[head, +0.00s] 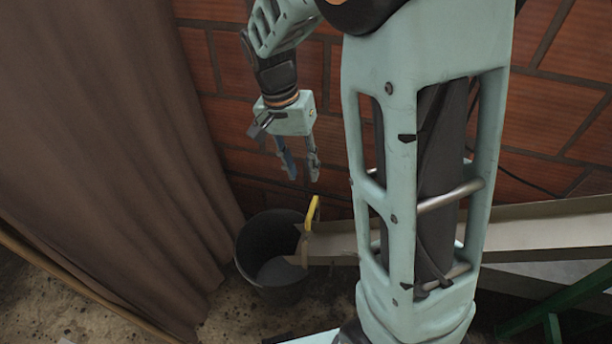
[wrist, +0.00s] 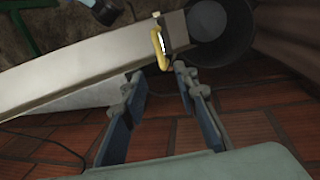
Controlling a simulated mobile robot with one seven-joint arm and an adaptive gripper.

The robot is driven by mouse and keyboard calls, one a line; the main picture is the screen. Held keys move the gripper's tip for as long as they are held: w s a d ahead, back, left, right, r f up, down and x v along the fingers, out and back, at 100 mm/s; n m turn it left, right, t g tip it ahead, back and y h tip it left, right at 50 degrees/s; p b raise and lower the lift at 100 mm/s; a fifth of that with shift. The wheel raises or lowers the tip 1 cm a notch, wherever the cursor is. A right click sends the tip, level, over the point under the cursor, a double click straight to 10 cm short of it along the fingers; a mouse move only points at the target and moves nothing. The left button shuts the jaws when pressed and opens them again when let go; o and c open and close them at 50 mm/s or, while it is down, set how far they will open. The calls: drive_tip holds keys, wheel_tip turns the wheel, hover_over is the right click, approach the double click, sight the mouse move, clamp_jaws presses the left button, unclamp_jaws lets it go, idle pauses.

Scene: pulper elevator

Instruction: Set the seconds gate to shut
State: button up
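The seconds gate's yellow handle (head: 312,213) stands up at the end of a beige metal chute (head: 335,243) in the head view. In the wrist view the yellow handle (wrist: 159,48) lies ahead of the fingertips, with the chute (wrist: 90,65) running off to the left. My gripper (head: 302,178) points down above the handle and a little to its left. In the wrist view my gripper (wrist: 163,82) has its fingers spread with nothing between them. The handle is apart from the fingers. The gate plate itself is hard to make out.
A dark bucket (head: 245,240) stands on the floor under the chute's end. A brown curtain (head: 100,130) hangs at the left. A brick wall (head: 570,90) stands close behind. A green frame (head: 555,310) is at the lower right.

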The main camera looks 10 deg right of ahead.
sight(312, 205)
drive_tip(key=f+b, duration=0.1)
drive_tip(key=f, duration=0.2)
drive_tip(key=d+f, duration=0.1)
drive_tip(key=f, duration=0.3)
drive_tip(key=s+f+b, duration=0.1)
drive_tip(key=f, duration=0.2)
drive_tip(key=shift+s+d+f+b, duration=0.1)
drive_tip(key=shift+d+f+b, duration=0.2)
drive_tip(key=shift+d, duration=0.1)
drive_tip(key=shift+c, duration=0.4)
drive_tip(key=shift+r, duration=0.1)
clamp_jaws()
